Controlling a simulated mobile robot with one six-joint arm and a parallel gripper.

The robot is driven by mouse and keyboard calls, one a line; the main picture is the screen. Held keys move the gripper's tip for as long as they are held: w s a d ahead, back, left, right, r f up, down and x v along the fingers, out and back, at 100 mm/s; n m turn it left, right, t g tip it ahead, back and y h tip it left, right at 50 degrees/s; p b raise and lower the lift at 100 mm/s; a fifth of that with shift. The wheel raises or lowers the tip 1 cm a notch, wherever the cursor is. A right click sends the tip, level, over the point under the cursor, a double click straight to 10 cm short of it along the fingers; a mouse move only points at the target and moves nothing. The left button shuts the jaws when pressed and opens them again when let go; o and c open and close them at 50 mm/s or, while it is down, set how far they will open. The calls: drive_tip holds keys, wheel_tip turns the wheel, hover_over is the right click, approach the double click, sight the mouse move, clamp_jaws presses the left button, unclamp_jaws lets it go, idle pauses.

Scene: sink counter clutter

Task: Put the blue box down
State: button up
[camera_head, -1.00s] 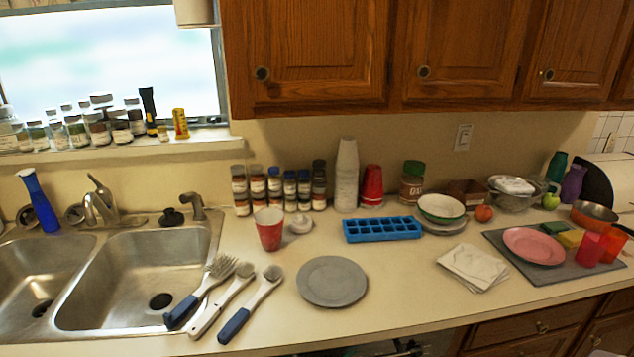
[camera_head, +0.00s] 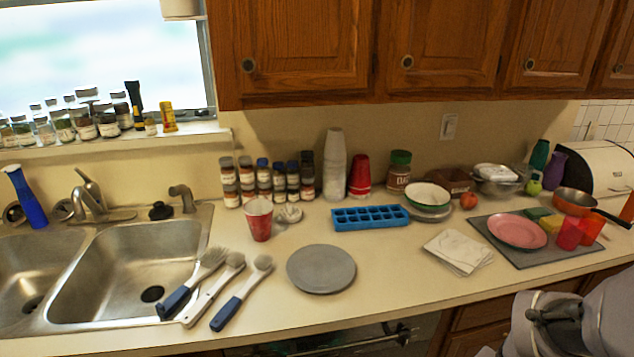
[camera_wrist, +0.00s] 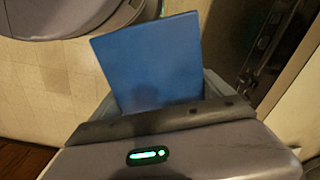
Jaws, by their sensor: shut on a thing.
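The blue box (camera_wrist: 150,62) shows in the wrist view as a flat, plain blue face, tilted a little. My gripper (camera_wrist: 165,112) is shut on its lower end, and the fingers partly hide that end. The box is held up, with floor showing far behind it. Neither the box nor the gripper's fingers can be made out in the head view, where only part of my arm shows at the lower right.
The counter (camera_head: 405,285) has bare room right of the grey plate (camera_head: 321,269). A blue ice tray (camera_head: 371,218), red cup (camera_head: 259,220), brushes (camera_head: 240,292) and napkins (camera_head: 458,251) lie around it. The sink (camera_head: 125,275) is left; a grey mat (camera_head: 537,257) with a pink plate (camera_head: 517,231) is right.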

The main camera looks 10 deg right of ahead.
drive_tip(key=w+a+f+n, duration=0.3)
drive_tip(key=w+a+n, duration=0.3)
drive_tip(key=w+a, duration=0.2)
drive_tip(key=w+a+f+n, duration=0.2)
drive_tip(key=w+a+n, duration=0.4)
drive_tip(key=w+a, duration=0.2)
drive_tip(key=shift+w+a+f, duration=0.3)
drive_tip(key=shift+w+f, duration=0.1)
drive_tip(key=shift+w, duration=0.55)
